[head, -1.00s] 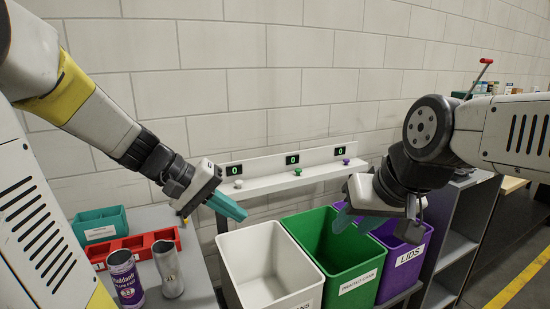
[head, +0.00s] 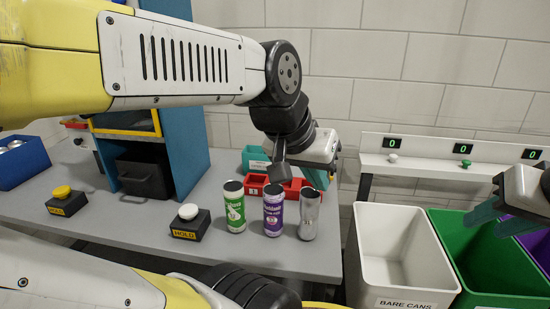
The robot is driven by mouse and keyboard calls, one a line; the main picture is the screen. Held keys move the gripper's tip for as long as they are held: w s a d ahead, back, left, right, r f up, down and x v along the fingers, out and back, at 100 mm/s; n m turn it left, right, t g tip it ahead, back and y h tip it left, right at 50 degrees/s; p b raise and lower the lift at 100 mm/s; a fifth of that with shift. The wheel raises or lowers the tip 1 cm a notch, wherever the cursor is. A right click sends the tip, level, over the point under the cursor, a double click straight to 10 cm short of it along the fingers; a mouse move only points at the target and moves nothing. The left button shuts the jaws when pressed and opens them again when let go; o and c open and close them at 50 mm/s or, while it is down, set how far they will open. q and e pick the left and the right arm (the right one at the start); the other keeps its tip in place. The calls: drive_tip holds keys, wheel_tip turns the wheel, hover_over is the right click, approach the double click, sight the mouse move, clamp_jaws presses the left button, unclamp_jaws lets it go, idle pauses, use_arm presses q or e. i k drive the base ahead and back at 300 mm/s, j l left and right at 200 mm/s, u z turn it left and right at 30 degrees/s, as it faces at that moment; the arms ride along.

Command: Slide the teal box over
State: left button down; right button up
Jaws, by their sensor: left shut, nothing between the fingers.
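The teal box (head: 255,158) sits on the grey table behind the red tray, with a white label on its front. Its right part is hidden behind my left wrist. My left gripper (head: 316,178) is shut and empty, with its teal fingers pointing down at the right of the box, near the red tray. I cannot tell whether the fingers touch the box. My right gripper (head: 500,218) is open and empty above the green bin, cut by the right edge.
The red tray (head: 256,186) is in front of the teal box. A green can (head: 235,207), a purple can (head: 273,210) and a bare can (head: 309,215) stand in front of it. The white bin (head: 375,225) and green bin (head: 446,235) are at right. A blue-sided station (head: 186,110) stands left.

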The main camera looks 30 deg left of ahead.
sight(254, 160)
drive_tip(key=u, duration=1.15)
